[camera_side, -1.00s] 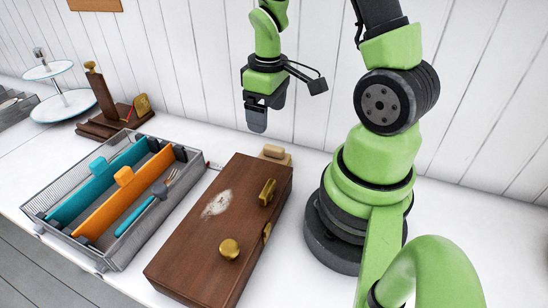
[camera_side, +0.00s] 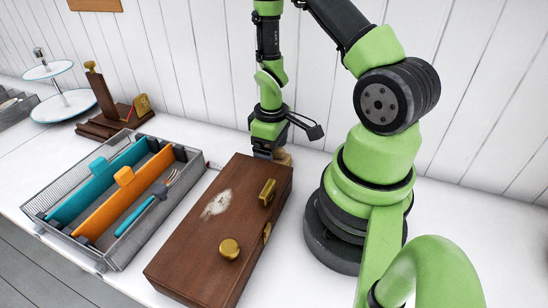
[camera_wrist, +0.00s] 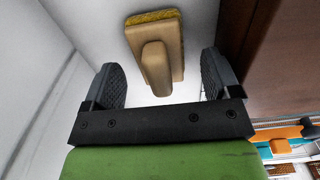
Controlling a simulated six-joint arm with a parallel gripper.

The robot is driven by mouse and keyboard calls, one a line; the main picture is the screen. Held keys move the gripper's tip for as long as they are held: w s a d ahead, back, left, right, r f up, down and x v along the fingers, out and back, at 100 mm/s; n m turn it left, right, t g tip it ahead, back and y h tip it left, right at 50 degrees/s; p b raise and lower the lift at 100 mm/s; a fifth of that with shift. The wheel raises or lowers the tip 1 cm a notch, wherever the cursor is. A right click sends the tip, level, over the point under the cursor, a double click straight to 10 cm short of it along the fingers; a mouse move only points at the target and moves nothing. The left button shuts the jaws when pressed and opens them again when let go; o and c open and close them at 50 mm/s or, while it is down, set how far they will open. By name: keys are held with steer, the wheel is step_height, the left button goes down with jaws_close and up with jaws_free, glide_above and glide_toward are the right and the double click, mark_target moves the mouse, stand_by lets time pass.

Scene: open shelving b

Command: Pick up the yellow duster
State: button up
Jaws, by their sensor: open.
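The duster (camera_wrist: 155,55) has a tan wooden back with a raised handle and a yellow pad edge. In the wrist view it lies ahead of my gripper (camera_wrist: 163,88), roughly between the lines of the two open fingers, and no contact shows. In the side view the duster (camera_side: 283,158) sits on the white surface behind the brown box, partly hidden by my gripper (camera_side: 264,153) and the box. My gripper is low beside it, pointing down.
A brown wooden box (camera_side: 190,255) with brass knobs stands close in front of the duster. A grey wire tray (camera_side: 118,258) with teal and orange dividers and a fork is to the left. A tiered stand (camera_side: 62,106) and a wooden block stand (camera_side: 108,123) are farther left. The white wall is behind.

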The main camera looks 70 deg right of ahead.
steer(key=shift+f, duration=0.55)
steer(key=c, duration=1)
steer(key=shift+c, duration=0.2)
steer(key=shift+r, duration=0.1)
step_height(320, 180, up, 10)
steer(key=shift+f, duration=0.1)
